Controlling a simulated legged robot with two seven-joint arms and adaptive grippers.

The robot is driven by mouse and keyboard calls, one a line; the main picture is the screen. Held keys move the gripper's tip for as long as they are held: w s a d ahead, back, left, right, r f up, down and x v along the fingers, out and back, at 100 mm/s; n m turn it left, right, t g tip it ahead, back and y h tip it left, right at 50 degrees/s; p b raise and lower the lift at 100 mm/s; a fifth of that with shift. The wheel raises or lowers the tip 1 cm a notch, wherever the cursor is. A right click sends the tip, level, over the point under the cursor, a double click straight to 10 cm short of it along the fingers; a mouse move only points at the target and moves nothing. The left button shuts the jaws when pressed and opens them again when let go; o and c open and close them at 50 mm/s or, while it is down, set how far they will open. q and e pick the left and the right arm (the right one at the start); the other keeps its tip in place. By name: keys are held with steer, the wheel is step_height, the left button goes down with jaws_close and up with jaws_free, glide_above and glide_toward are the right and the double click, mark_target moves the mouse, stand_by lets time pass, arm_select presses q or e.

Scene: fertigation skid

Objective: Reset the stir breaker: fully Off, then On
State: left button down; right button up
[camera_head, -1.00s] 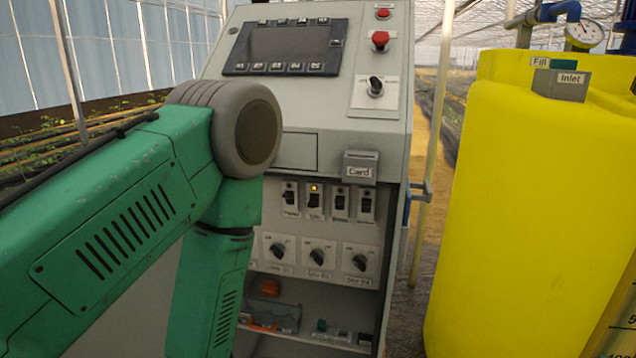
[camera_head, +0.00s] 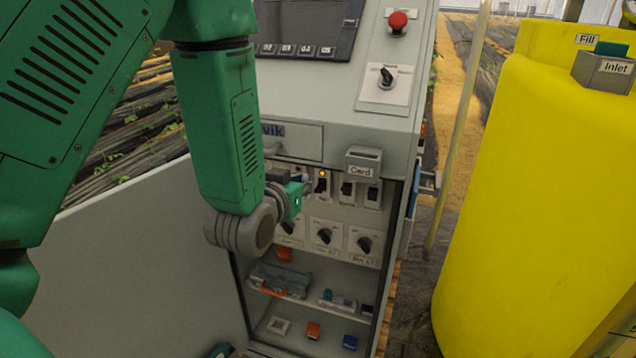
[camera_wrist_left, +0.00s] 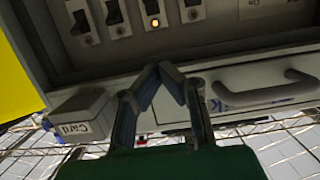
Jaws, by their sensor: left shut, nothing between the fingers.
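A row of several black breaker switches sits in the recess of the grey cabinet (camera_head: 335,140). One breaker (camera_head: 322,185) has a lit orange lamp above it; the lamp also shows in the wrist view (camera_wrist_left: 155,22). Two more breakers, a middle one (camera_head: 347,190) and a right one (camera_head: 372,196), are unlit. The leftmost is largely hidden by my gripper in the head view. The labels are too small to tell which is stir. My left gripper (camera_head: 304,180) is in front of the row's left end. Its fingertips meet, empty, in the wrist view (camera_wrist_left: 171,70). My right gripper is not in view.
Rotary knobs (camera_head: 325,235) sit below the breakers, with shelves of small items underneath. A card holder (camera_head: 363,162) and a drawer handle (camera_wrist_left: 265,88) project above the recess. A yellow tank (camera_head: 530,200) stands to the right.

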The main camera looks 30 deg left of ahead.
arm_select(q)
steer(key=w, duration=0.1)
glide_above(322, 180)
steer(key=s, duration=0.4)
steer(key=shift+w+d+f+p, duration=0.1)
steer(key=shift+d+f+p, duration=0.15)
steer(key=shift+f, duration=0.35)
steer(key=shift+d+f+p, duration=0.1)
steer(key=shift+d+f, duration=0.1)
steer(key=shift+f, duration=0.35)
steer(key=f, duration=0.2)
steer(key=shift+w+a+f, duration=0.2)
steer(key=shift+w+f, duration=0.05)
steer(key=shift+f, duration=0.05)
steer(key=shift+d+f, duration=0.2)
steer(key=shift+f, duration=0.55)
